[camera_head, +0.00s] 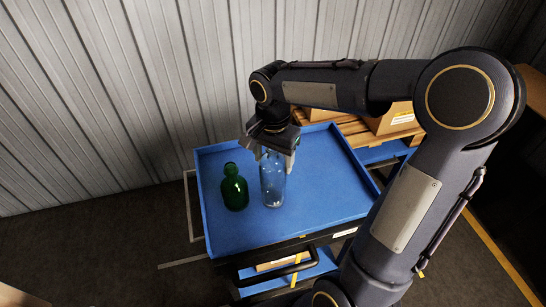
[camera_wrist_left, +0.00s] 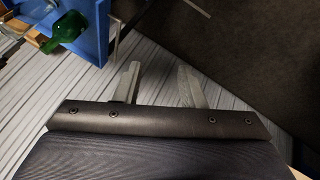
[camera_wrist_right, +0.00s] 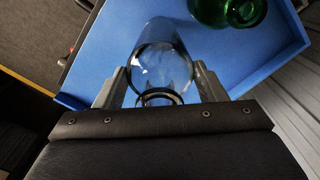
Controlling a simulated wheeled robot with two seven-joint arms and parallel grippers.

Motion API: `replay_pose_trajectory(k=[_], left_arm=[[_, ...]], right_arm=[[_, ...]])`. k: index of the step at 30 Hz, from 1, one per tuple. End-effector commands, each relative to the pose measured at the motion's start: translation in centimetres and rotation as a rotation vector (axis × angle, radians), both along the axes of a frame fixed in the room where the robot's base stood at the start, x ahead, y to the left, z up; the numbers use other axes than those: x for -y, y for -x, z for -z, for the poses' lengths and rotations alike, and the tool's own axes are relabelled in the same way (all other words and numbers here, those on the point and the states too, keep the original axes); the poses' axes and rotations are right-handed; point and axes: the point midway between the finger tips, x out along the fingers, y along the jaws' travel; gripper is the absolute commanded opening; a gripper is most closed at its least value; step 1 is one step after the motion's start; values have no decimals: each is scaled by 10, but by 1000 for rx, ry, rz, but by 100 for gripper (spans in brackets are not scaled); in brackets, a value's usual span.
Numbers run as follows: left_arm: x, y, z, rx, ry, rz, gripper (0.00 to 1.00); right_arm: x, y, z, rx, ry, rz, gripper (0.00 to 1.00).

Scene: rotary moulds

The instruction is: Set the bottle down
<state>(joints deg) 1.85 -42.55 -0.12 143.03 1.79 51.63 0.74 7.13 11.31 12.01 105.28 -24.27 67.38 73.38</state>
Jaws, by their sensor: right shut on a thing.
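A clear glass bottle (camera_head: 272,182) is upright at the blue tray top of a cart (camera_head: 310,222). My right gripper (camera_head: 272,154) is shut on its upper part from above. In the right wrist view the clear bottle (camera_wrist_right: 162,62) shows between the two fingers (camera_wrist_right: 160,90). I cannot tell whether its base touches the tray. A green bottle (camera_head: 235,190) stands on the tray to its left, apart from it. In the left wrist view my left gripper (camera_wrist_left: 160,82) is open and empty, away from the cart, with the green bottle (camera_wrist_left: 66,28) at the upper left.
The tray has a raised rim (camera_head: 202,200) around it. Cardboard boxes (camera_head: 392,118) on a wooden pallet stand behind the cart at the right. A corrugated wall (camera_head: 120,100) rises behind. The tray's right and front parts are clear.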

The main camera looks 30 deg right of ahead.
Motion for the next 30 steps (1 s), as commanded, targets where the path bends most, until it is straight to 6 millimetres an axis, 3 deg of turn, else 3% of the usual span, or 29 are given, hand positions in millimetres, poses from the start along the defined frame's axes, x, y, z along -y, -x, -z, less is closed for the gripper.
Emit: replay_pose_trajectory(k=[9, 10, 14, 23, 26, 30], left_arm=[[0, 0, 3, 0, 0, 0, 36], [0, 0, 3, 0, 0, 0, 36], [0, 0, 2, 0, 0, 0, 36], [0, 0, 1, 0, 0, 0, 36], [0, 0, -2, 0, 0, 0, 36], [0, 0, -5, 0, 0, 0, 36]], right_arm=[[0, 0, 3, 2, 0, 0, 5], [0, 0, 3, 0, 0, 0, 67], [0, 0, 3, 0, 0, 0, 84], [0, 0, 1, 0, 0, 0, 86], [0, -1, -5, 3, 1, 0, 86], [0, -1, -28, 6, 1, 1, 86]])
